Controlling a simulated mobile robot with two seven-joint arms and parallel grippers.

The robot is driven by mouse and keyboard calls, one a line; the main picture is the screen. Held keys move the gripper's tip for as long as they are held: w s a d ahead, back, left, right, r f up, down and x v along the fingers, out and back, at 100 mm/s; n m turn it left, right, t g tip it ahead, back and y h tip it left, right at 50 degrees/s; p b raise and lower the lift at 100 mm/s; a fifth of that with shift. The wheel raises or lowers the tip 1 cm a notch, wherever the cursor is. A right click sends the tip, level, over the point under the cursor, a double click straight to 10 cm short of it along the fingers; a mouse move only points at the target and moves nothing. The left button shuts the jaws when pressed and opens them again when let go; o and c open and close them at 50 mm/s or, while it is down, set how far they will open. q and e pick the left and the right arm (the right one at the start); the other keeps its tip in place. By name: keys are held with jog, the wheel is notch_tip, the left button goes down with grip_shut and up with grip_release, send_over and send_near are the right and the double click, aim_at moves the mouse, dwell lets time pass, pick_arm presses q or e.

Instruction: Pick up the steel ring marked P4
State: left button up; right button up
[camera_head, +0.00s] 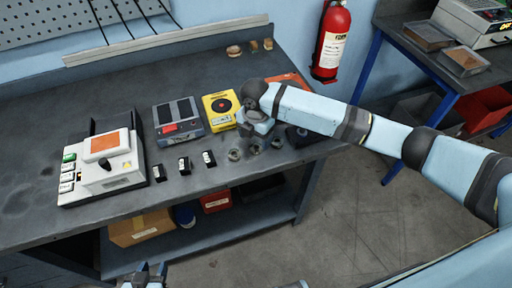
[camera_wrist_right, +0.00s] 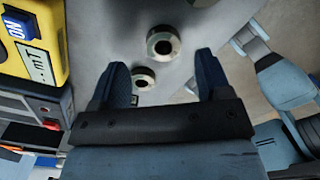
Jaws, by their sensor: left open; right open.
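Several steel rings stand in a row near the bench's front edge, including a left one (camera_head: 234,154), a middle one (camera_head: 255,150) and a right one (camera_head: 277,143). I cannot read any P4 mark. My right gripper (camera_head: 254,138) is over this row, partly hidden by its own wrist. In the right wrist view it is open (camera_wrist_right: 161,72) and empty. One ring (camera_wrist_right: 144,78) shows between its fingers, nearer the left finger, and another ring (camera_wrist_right: 164,42) lies just beyond the fingertips. A third ring is cut off at the top edge. My left gripper (camera_head: 151,271) is at the bottom edge, away from the bench.
A yellow device (camera_head: 220,108) and a grey device (camera_head: 177,117) stand behind the rings. Small black blocks (camera_head: 184,164) stand left of them. A white machine (camera_head: 103,170) is at the left. A dark block (camera_head: 298,135) is right of the rings.

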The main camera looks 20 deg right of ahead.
aim_at(256, 145)
jog(key=f, duration=0.4)
jog(key=shift+s, duration=0.2)
jog(key=c, duration=1.1)
jog(key=shift+r, duration=0.1)
